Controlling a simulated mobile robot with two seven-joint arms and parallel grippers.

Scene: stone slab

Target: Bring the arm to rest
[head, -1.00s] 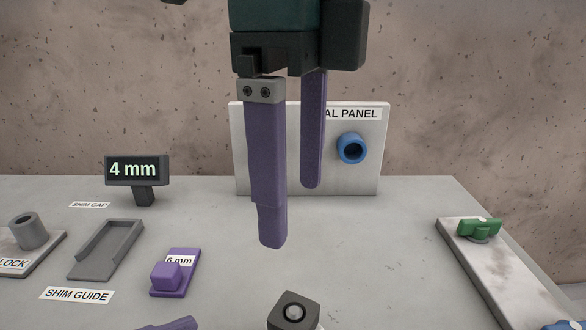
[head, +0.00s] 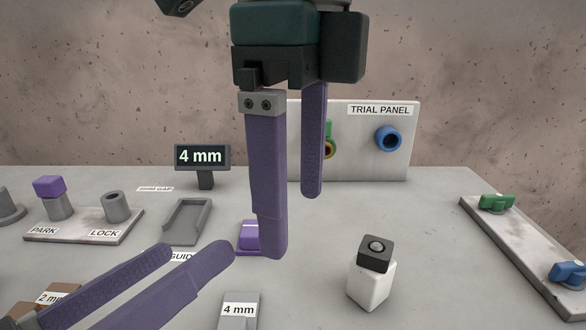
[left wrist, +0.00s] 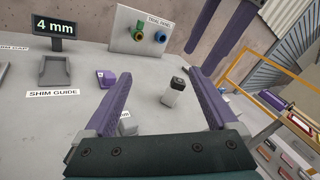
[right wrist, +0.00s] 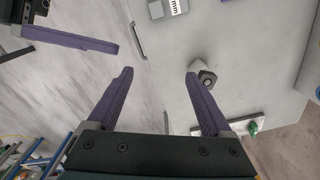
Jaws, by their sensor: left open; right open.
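My right gripper (head: 292,222) hangs from the top middle of the head view, its purple fingers spread, nothing between them. It covers part of the trial panel (head: 360,165). My left gripper (head: 198,250) reaches in from the lower left, its purple fingers apart and empty. Both wrist views also show open fingers, the left (left wrist: 165,78) and the right (right wrist: 160,75). A white block with a black top (head: 370,285) stands on the slab, right of both grippers and apart from them in the head view.
The grey slab (head: 430,235) is clear at middle right. A 4 mm display (head: 203,158), grey shim guide (head: 187,220), purple shim (head: 248,236) and park/lock plate (head: 80,235) lie left. A plate with green and blue knobs (head: 525,255) lies right. A 4 mm block (head: 238,310) is in front.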

